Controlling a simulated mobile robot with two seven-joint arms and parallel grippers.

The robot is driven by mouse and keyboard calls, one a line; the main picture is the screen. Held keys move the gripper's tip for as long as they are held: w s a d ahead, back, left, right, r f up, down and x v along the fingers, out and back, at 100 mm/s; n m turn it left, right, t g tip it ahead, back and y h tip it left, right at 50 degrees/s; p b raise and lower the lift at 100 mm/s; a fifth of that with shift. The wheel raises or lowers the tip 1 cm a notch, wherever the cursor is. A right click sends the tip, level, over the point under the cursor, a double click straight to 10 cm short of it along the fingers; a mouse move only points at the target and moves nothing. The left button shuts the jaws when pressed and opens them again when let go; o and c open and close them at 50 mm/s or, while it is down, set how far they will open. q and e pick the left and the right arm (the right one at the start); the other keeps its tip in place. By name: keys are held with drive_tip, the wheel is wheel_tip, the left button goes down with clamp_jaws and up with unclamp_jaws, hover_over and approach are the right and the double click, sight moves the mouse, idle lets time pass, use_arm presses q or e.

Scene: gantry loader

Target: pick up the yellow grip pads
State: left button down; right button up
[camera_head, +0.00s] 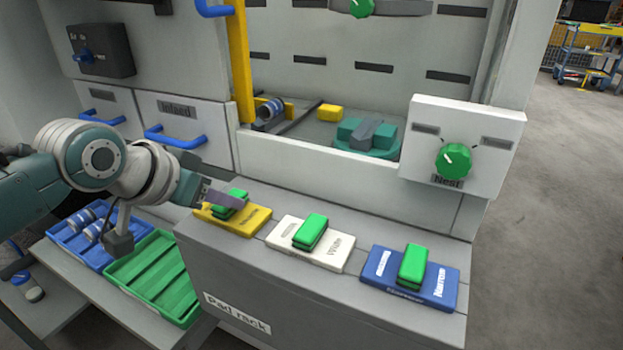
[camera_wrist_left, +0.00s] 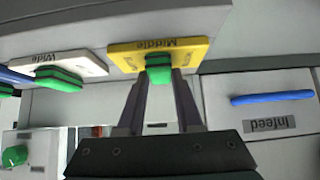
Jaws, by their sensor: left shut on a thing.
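The yellow grip pads (camera_head: 255,222) are a flat yellow plate with a green handle (camera_head: 237,194) on top, at the left end of the grey pad rack. The plate seems to rest on the rack top. My left gripper (camera_head: 226,200) is shut on the green handle. In the left wrist view the yellow plate (camera_wrist_left: 190,50) reads "Middle", and the green handle (camera_wrist_left: 158,74) sits between the two fingertips. The fingers hide part of the handle in the head view. My right gripper is in neither view.
A white "Wide" plate (camera_head: 336,252) and a blue "Narrow" plate (camera_head: 375,264), both with green handles, lie right of the yellow one on the pad rack (camera_head: 300,310). A blue tray (camera_head: 66,238) and green tray (camera_head: 150,272) stand low at left. Blue-handled drawers (camera_head: 205,120) stand behind.

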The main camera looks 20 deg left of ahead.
use_arm(q)
drive_tip(key=shift+r, duration=0.1)
drive_tip(key=shift+r, duration=0.6)
wheel_tip(320, 180, up, 19)
drive_tip(key=p, duration=0.4)
drive_tip(key=shift+f, duration=0.15)
drive_tip(key=shift+p, duration=0.3)
wheel_tip(320, 180, up, 19)
drive_tip(key=p, duration=2.2)
drive_tip(key=shift+p, duration=0.3)
drive_tip(key=shift+f, duration=0.1)
